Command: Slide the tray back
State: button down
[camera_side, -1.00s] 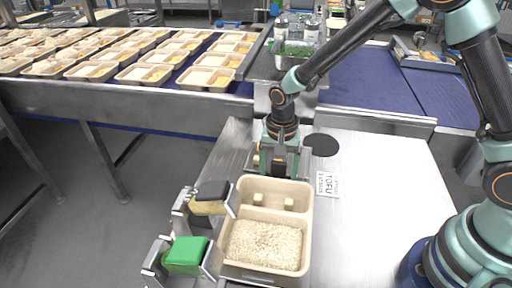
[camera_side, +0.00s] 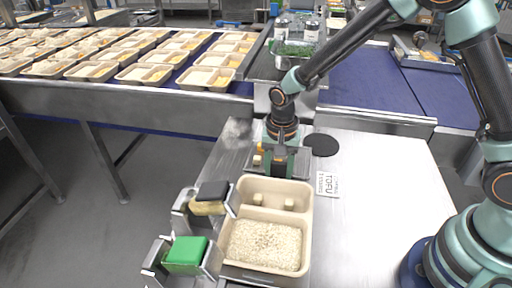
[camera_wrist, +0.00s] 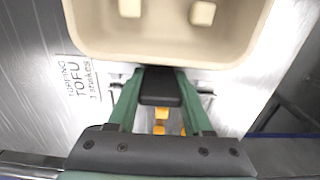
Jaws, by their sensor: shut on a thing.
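The beige tray (camera_side: 310,225) stands at the front of the metal table in the side view. Its near compartment holds white rice (camera_side: 264,245), and its far compartment holds two pale tofu cubes (camera_side: 289,203). My gripper (camera_side: 280,168) is at the far edge of the tray. In the wrist view my gripper (camera_wrist: 160,75) has its green fingers shut on a dark block (camera_wrist: 160,87) right beside the tray's rim (camera_wrist: 165,58). Whether the block is fixed to the tray's holder is hidden.
A green-topped tool (camera_side: 186,254) and a black-topped tool (camera_side: 212,192) sit in metal holders left of the tray. A tofu label (camera_side: 327,185) and a dark disc (camera_side: 321,144) lie right of my gripper. The table's right side is clear.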

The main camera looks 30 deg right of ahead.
aim_at(271, 210)
dwell(0.9)
jog(key=s+a, duration=0.8)
jog(key=shift+s+a, duration=0.1)
jog(key=shift+c, duration=1.6)
grip_release()
jog(key=shift+r, duration=0.1)
notch_tip(271, 210, up, 12)
